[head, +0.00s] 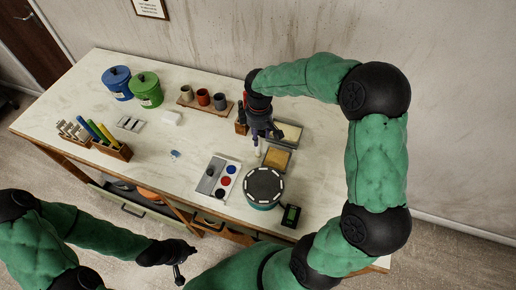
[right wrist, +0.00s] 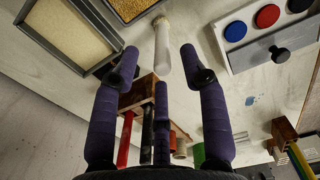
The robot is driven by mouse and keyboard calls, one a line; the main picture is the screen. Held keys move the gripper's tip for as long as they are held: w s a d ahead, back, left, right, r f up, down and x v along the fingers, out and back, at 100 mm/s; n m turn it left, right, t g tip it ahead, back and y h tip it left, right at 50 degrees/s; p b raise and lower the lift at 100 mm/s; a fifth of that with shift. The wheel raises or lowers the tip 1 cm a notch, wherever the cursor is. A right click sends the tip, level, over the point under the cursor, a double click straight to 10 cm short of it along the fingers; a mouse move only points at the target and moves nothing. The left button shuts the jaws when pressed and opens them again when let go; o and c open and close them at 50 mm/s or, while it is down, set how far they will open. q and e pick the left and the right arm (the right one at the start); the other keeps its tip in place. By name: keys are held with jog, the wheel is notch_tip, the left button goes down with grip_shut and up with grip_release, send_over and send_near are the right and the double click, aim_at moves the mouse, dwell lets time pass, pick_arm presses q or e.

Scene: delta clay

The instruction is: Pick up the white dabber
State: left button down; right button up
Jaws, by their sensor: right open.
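The white dabber (right wrist: 163,48) is a pale rod with a wider rounded end. In the right wrist view it lies between the two spread fingers of my right gripper (right wrist: 160,60), with a gap on each side. In the head view the dabber (head: 257,147) shows just below my right gripper (head: 264,136), which is open and points down over the table. I cannot tell how close the fingers are to it in depth. My left gripper (head: 181,268) is in front of the table, low in the head view, far from the dabber; its fingers are too small to read.
A wooden holder (right wrist: 138,96) with dark and red handles stands close by my right fingers. Cups (head: 203,97) and lidded pots (head: 146,88) stand farther left.

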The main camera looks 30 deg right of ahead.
aim_at(258, 147)
notch_tip(258, 147, down, 5)
jog(key=shift+w+a+f+b, duration=0.1)
jog(key=shift+b, duration=0.6)
grip_shut()
